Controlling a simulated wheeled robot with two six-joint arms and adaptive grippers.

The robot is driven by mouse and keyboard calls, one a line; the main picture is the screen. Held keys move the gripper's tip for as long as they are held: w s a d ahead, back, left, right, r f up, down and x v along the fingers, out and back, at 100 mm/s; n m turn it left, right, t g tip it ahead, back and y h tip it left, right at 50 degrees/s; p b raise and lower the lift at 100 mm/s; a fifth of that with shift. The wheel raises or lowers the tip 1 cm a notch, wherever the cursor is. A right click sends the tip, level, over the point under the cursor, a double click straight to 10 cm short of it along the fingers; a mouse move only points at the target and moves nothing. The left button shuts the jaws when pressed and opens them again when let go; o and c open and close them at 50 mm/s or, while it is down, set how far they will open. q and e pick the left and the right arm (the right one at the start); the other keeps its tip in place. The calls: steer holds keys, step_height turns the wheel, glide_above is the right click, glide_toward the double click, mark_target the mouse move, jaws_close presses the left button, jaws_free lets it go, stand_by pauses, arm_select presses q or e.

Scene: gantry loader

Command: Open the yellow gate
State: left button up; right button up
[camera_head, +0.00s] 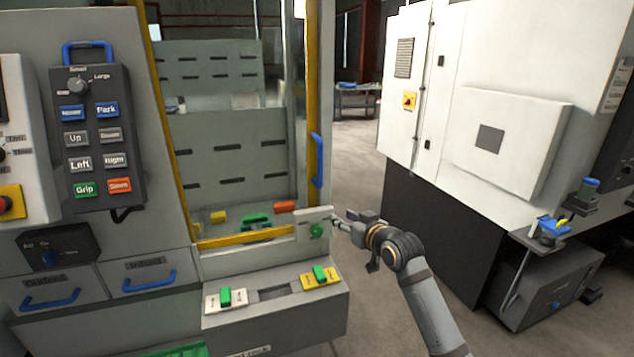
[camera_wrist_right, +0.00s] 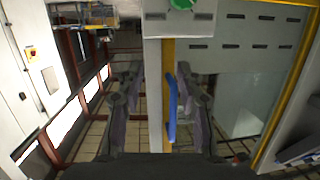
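The yellow gate (camera_head: 246,237) is a yellow-framed clear panel on the front of the grey machine, and it looks closed. Its upright blue handle (camera_head: 317,160) is on the right post; it also shows in the right wrist view (camera_wrist_right: 172,108). My right gripper (camera_head: 347,222) is to the right of the gate's lower corner, below the handle, close to a plate with a green button (camera_head: 316,230). In the wrist view its two fingers (camera_wrist_right: 160,98) are spread, with the handle appearing between them, nearer one finger; contact cannot be told. My left gripper is out of view.
A control pendant (camera_head: 98,135) with labelled buttons hangs left of the gate. A ledge with green-handled switches (camera_head: 225,297) juts out below it. A white cabinet (camera_head: 480,110) stands to the right, with open floor between.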

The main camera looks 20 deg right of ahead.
steer(key=n+t+y, duration=0.1)
steer(key=t+y, duration=0.1)
glide_toward(321, 164)
steer(key=p+x, duration=0.2)
steer(key=x, duration=0.7)
steer(key=shift+w+r, duration=0.2)
steer(key=shift+w, duration=0.15)
steer(key=shift+w+a+f+p, duration=0.15)
steer(key=shift+w+p, duration=0.15)
steer(key=shift+w, duration=0.25)
jaws_close()
